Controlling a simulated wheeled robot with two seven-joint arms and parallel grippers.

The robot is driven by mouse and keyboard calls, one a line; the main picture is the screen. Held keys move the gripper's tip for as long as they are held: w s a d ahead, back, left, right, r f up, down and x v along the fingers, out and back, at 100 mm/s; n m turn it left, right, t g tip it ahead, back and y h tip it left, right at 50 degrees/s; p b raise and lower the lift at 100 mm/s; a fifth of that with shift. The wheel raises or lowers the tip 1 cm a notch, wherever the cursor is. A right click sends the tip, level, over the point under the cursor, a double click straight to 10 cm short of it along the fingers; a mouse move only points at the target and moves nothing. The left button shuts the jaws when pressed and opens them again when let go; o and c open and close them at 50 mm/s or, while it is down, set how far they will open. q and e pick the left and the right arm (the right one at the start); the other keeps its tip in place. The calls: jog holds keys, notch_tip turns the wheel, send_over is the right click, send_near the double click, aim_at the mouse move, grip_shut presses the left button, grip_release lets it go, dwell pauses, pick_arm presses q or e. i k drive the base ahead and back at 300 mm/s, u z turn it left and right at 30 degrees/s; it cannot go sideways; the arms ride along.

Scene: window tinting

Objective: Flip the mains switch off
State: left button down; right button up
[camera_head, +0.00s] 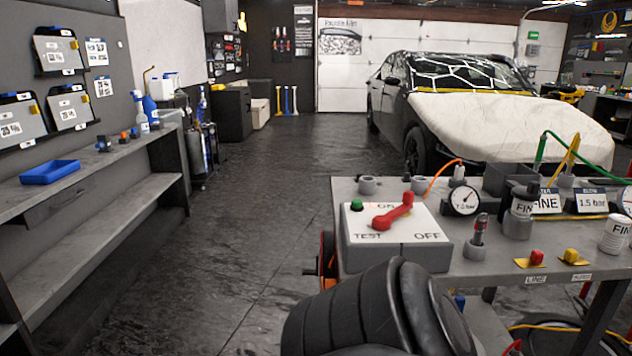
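A red lever (393,212) lies slantwise across the top, with one end near the middle and the other toward the back right. A small green button (357,205) is at its back left corner. A black, rounded arm part of mine fills the bottom centre, in front of the box. Neither gripper can be seen.
The cart (484,265) also holds a pressure gauge (465,200), a FINE label, a 1.5 bar display (592,201), hoses and small red and yellow buttons. A shelf with a blue tray (50,172) is at left. A car (450,110) stands behind. The central floor is clear.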

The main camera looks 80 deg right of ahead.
aim_at(381, 223)
jog(key=z, duration=3.65)
